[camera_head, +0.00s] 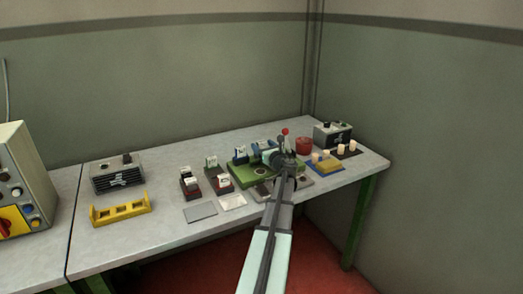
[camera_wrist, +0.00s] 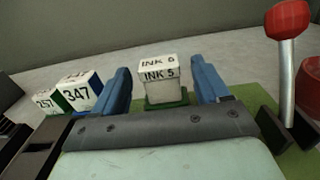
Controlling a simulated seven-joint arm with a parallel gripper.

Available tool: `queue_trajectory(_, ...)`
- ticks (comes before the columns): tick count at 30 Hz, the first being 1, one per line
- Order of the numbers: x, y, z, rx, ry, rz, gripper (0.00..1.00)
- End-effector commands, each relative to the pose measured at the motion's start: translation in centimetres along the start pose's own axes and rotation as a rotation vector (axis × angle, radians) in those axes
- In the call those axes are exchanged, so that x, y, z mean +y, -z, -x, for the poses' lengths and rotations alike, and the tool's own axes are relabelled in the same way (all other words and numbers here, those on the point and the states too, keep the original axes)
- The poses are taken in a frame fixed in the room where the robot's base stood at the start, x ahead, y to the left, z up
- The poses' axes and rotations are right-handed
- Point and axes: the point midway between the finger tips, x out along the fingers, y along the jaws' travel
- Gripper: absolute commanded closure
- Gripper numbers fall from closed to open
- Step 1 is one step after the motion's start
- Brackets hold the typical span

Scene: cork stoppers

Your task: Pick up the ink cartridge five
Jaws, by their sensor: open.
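In the wrist view a pale box labelled INK 5 (camera_wrist: 164,88) sits in a green holder (camera_wrist: 168,104). A label above it seems to read INK 6; I cannot tell if that is a second cartridge behind. My gripper (camera_wrist: 162,82) is open, with one blue finger on each side of the INK 5 box and visible gaps between. In the head view my gripper (camera_head: 268,154) is low over the green board (camera_head: 240,177). The cartridge cannot be made out there, behind the gripper and arm.
Boxes labelled 347 (camera_wrist: 82,92) and 257 (camera_wrist: 46,103) stand left of my gripper. A red-knobbed lever (camera_wrist: 288,50) rises close on the right, beside a red round object (camera_head: 303,145). A yellow rack (camera_head: 120,211) and a vented grey unit (camera_head: 117,176) stand farther left.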

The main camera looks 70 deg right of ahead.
Motion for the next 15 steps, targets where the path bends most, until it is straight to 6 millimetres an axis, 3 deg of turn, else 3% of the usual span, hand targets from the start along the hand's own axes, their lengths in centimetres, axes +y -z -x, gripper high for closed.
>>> queue_trajectory(7, -0.1, -0.1, -3.5, 0.001, -0.001, 0.0, 0.26)
queue_trajectory(15, -0.1, -0.1, -3.8, 0.001, 0.0, 0.0, 0.26)
